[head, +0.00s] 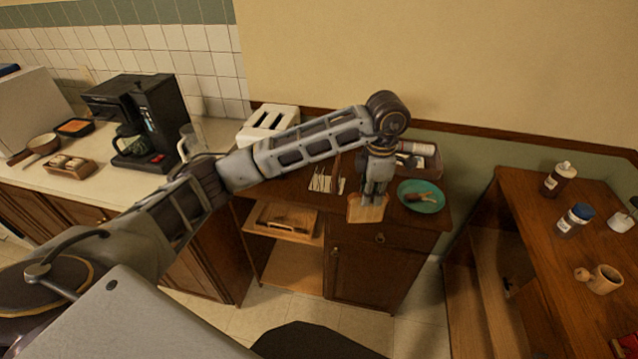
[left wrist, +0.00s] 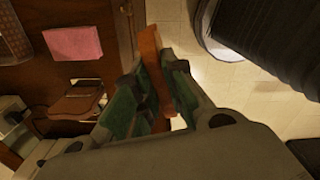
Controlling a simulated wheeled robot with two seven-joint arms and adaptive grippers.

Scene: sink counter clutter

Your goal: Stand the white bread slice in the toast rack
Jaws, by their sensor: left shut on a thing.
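The white bread slice (head: 367,209), with a brown crust, hangs upright below my left gripper (head: 376,186) in the head view. The gripper is shut on its upper part. In the left wrist view the slice (left wrist: 150,62) is seen edge-on, between the green-padded fingers of the left gripper (left wrist: 155,80). The toast rack (head: 322,183), with thin pale wires, stands on the brown cabinet top, left of the slice and apart from it. My forearm passes above the rack and hides part of the area behind it. My right gripper is not in view.
A teal plate (head: 421,196) with a brown item lies right of the slice. A white toaster (head: 268,123) stands behind my forearm. A box (head: 420,158) with jars is behind the gripper. A wooden table (head: 560,215) with bottles and a mug stands at the right.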

